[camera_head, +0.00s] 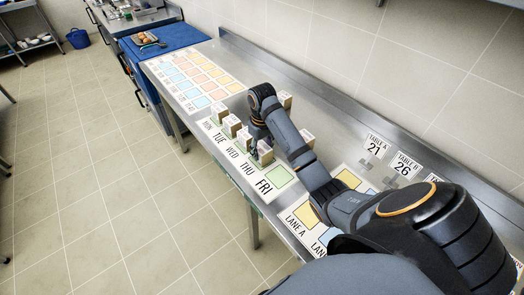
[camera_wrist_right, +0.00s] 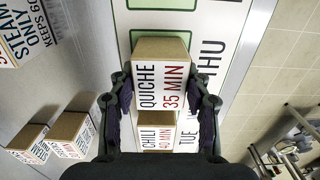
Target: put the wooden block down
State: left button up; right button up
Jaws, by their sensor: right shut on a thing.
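My right gripper (camera_head: 262,142) is shut on a wooden block (camera_head: 265,154) at the THU part of the weekday mat (camera_head: 249,185). In the right wrist view the held block (camera_wrist_right: 160,52) has a white label reading QUICHE 35 MIN, and the fingers of my right gripper (camera_wrist_right: 164,84) press on its two sides. It is over or on a green-outlined square; I cannot tell whether its base touches the mat. The green FRI square (camera_head: 279,177) is empty. My left gripper is not in view.
A CHILI block (camera_wrist_right: 157,134) stands just beside the held one. Other labelled blocks stand on the mat (camera_head: 231,124) and the steel counter behind my arm (camera_head: 307,137). A coloured grid sheet (camera_head: 195,75) lies farther left; a lane mat (camera_head: 303,212) lies at the near right.

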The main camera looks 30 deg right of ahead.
aim_at(262, 148)
jog(key=o, duration=1.2)
notch_tip(262, 148, up, 12)
jog(key=p, duration=1.1)
